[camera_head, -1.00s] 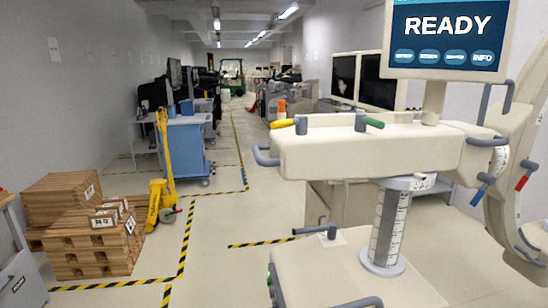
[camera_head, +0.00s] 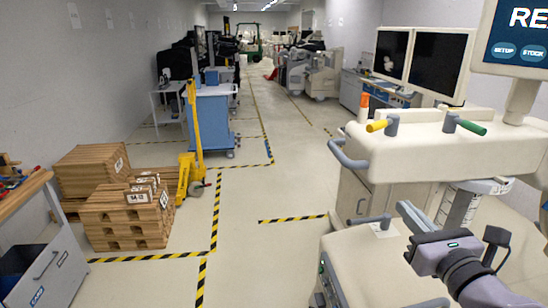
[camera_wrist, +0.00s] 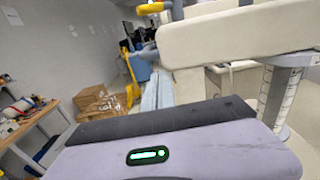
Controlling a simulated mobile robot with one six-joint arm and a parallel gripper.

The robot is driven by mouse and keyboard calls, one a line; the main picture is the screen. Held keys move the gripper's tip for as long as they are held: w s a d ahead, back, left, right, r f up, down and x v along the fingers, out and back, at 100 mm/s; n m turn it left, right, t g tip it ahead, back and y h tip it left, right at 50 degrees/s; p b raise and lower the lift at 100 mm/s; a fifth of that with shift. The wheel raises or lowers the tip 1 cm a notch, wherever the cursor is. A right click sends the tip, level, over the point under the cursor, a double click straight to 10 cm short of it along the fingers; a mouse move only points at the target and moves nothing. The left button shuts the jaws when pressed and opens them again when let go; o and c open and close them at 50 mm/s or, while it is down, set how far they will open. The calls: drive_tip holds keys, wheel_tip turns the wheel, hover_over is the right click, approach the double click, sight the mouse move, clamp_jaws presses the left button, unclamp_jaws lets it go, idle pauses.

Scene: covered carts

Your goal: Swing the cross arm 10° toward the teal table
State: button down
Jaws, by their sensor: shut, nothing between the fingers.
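The cream cross arm (camera_head: 455,155) of the machine runs horizontally at the right in the head view, on a scaled column (camera_head: 458,210). It carries a yellow-tipped lever (camera_head: 378,126), a green-tipped lever (camera_head: 468,125) and a grey loop handle (camera_head: 345,155) at its left end. In the wrist view the cross arm (camera_wrist: 240,38) fills the upper right. My gripper (camera_head: 408,212) is shut and empty, in front of and below the cross arm; its fingers (camera_wrist: 158,92) also show in the wrist view, apart from the handle. I cannot identify a teal table; a blue cart (camera_head: 212,120) stands farther back.
The machine's cream base (camera_head: 350,262) lies below the arm. Wooden pallets (camera_head: 125,218), a yellow pallet jack (camera_head: 192,150) and a workbench (camera_head: 45,240) stand at the left. Monitors (camera_head: 420,58) are behind the arm. The taped floor between is mostly clear.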

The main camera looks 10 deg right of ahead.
sight(370, 170)
drive_tip(key=w+p, duration=0.1)
drive_tip(key=w, duration=0.3)
drive_tip(key=w+p, duration=0.2)
drive_tip(key=w, duration=0.3)
drive_tip(key=w+p, duration=0.1)
drive_tip(key=w, duration=0.3)
drive_tip(key=shift+w+a+p, duration=0.2)
drive_tip(key=shift+a+p, duration=0.05)
drive_tip(key=shift+p, duration=0.1)
drive_tip(key=shift+r, duration=0.1)
